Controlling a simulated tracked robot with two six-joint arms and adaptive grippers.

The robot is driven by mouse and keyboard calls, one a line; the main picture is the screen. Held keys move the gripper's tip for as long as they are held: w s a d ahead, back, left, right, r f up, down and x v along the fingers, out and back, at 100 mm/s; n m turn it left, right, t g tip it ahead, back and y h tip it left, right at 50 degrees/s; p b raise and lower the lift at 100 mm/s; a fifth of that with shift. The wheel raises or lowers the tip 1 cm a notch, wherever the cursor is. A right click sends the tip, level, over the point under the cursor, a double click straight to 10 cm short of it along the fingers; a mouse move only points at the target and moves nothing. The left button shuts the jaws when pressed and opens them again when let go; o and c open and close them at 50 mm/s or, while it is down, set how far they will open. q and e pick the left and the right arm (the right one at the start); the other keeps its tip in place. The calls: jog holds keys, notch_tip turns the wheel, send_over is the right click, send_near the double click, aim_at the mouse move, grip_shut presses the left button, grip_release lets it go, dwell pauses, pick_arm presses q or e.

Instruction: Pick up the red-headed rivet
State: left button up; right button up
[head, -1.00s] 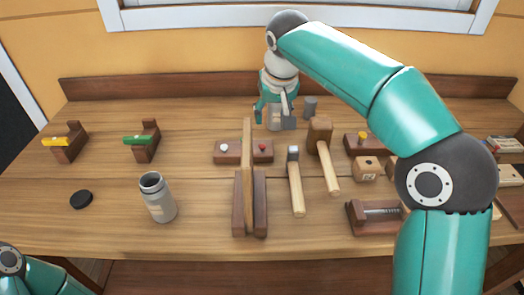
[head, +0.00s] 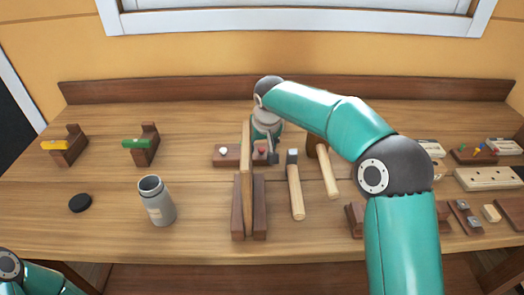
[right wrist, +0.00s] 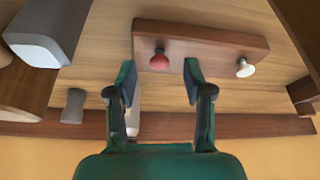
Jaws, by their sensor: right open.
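The red-headed rivet (head: 262,151) stands in a dark wooden block (head: 229,161) behind the upright plank in the head view. In the right wrist view the red-headed rivet (right wrist: 159,60) stands head outward from the block (right wrist: 205,40), beside a white-headed rivet (right wrist: 245,68). My right gripper (right wrist: 159,82) is open and empty, and the red head shows between the lines of its two fingers, slightly beyond the tips. In the head view my right gripper (head: 267,153) is at the block's right end, partly hiding it. My left gripper is out of view.
An upright plank (head: 246,160) in a dark wooden stand (head: 260,205) is close to the gripper's left.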

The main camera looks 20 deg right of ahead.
jog(key=shift+x, duration=1.1)
grip_shut()
jog(key=shift+r, duration=0.15)
notch_tip(320, 180, up, 10)
jog(key=p, duration=0.2)
notch_tip(320, 180, up, 10)
jog(key=p, duration=0.4)
send_over(262, 149)
